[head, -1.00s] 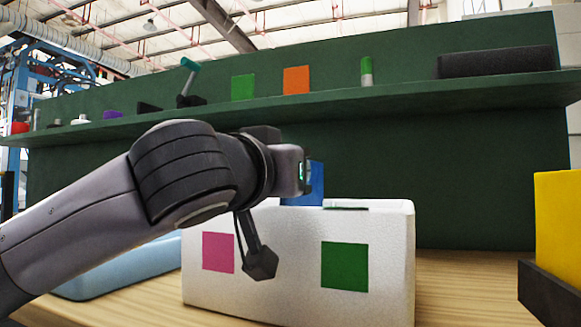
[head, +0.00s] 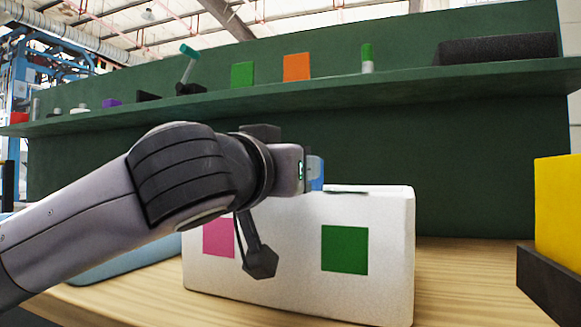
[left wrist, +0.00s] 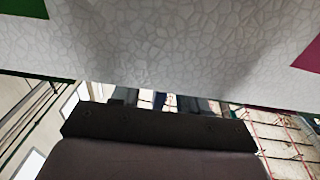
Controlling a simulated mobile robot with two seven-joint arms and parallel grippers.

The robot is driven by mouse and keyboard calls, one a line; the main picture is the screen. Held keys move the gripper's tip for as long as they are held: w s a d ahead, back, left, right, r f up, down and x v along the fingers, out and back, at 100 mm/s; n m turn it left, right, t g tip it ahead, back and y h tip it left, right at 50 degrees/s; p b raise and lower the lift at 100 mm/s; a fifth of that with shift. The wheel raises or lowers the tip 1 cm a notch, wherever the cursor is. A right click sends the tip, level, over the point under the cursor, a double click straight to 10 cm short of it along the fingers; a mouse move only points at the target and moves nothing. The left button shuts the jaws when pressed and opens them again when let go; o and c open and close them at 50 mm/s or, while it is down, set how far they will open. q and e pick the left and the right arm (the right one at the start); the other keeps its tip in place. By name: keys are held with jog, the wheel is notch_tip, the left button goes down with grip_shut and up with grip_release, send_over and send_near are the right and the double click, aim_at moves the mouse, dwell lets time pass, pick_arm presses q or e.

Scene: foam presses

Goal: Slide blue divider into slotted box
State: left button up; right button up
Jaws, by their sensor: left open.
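The white slotted box (head: 290,250) stands on the wooden table, with a pink square on the left of its front and a green square on the right. Its speckled wall and the squares also show in the left wrist view (left wrist: 160,45). A dark slot line shows on its top at the right. The blue divider (head: 316,172) shows only as a small light-blue patch at the tip of my left gripper (head: 304,170), above the box top. The gripper is open; its fingers are mostly hidden. I cannot tell whether the divider touches it or how deep it sits. My right gripper is out of view.
A yellow block (head: 560,210) in a dark holder (head: 545,285) stands at the right edge. A light-blue object (head: 120,262) lies left of the box. A green shelf (head: 420,85) with small items runs behind. Table between box and holder is clear.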

pick_arm(q)
jog(key=shift+s, duration=0.1)
jog(key=v, duration=0.7)
jog(key=shift+p, duration=0.4)
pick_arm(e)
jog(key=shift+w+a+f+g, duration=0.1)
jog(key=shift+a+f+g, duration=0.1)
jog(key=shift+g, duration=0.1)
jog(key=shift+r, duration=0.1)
